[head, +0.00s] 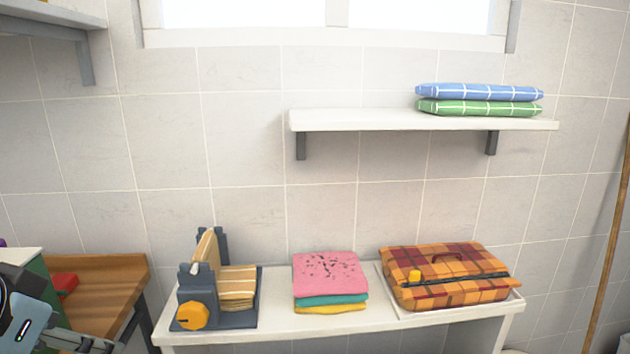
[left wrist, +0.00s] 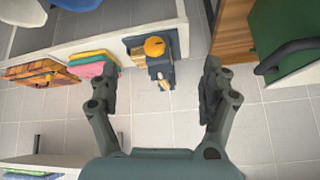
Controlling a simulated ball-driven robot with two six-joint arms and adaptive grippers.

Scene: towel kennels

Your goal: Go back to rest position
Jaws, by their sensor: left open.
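My left gripper shows at the lower left edge of the head view (head: 82,342), partly cut off by the frame. In the left wrist view my left gripper (left wrist: 160,80) has its two fingers spread wide apart with nothing between them. It is apart from the white bench (head: 390,328) and the things on it. My right gripper is in neither view.
The bench holds the dark device with an orange knob (head: 222,290), folded pink, teal and yellow towels (head: 330,280) and a plaid case (head: 445,275). Blue and green folded cloths (head: 480,98) lie on a wall shelf (head: 350,120). A wooden table (head: 100,275) stands left.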

